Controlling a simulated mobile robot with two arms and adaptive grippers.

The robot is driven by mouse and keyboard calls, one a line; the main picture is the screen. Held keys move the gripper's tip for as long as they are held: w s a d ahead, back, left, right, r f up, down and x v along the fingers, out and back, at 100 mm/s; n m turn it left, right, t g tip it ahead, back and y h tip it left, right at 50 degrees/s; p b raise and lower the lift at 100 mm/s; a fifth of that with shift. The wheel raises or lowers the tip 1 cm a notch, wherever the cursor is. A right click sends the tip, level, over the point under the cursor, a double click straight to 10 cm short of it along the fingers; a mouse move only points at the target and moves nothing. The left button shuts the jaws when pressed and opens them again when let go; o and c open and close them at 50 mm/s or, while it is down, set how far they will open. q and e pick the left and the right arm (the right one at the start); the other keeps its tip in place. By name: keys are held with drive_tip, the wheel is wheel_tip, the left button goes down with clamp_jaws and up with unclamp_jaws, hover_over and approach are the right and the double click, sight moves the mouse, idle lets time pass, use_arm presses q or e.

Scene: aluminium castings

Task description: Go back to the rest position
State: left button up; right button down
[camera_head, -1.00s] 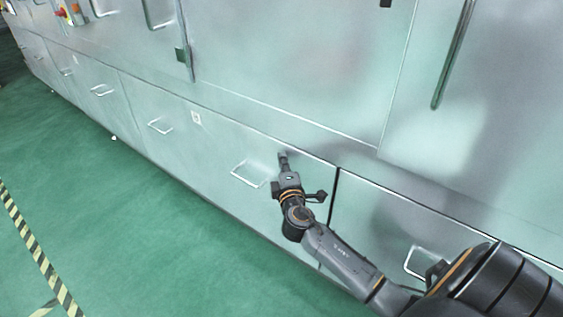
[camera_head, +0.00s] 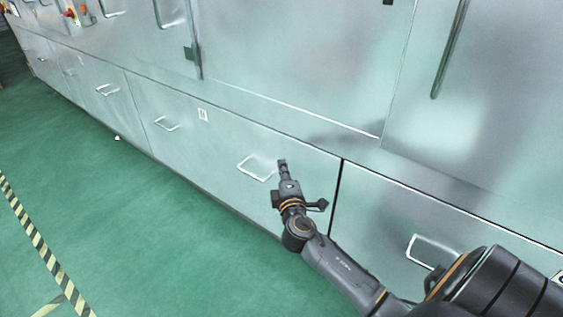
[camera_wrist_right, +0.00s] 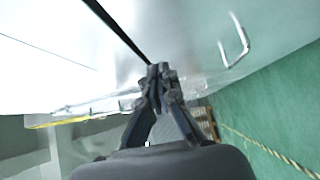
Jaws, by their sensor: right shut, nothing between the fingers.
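My right gripper (camera_head: 282,163) is shut and empty in the head view. It is in front of the lower panel of a long metal cabinet (camera_head: 235,140), just right of a handle (camera_head: 257,167). I cannot tell whether the fingertips touch the panel. In the right wrist view the fingers of this gripper (camera_wrist_right: 160,70) meet at their tips with nothing between them. My right arm comes in from the lower right. My left gripper is not in view.
More loop handles (camera_head: 166,124) line the lower panels. A long dark vertical handle (camera_head: 452,50) is on the upper door at the right. Green floor (camera_head: 130,220) lies open at the left, with yellow-black striped tape (camera_head: 45,255). Red and yellow controls (camera_head: 70,13) show at the top left.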

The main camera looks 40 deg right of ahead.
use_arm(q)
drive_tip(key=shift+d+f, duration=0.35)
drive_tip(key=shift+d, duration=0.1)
use_arm(e)
drive_tip(key=v, duration=0.7)
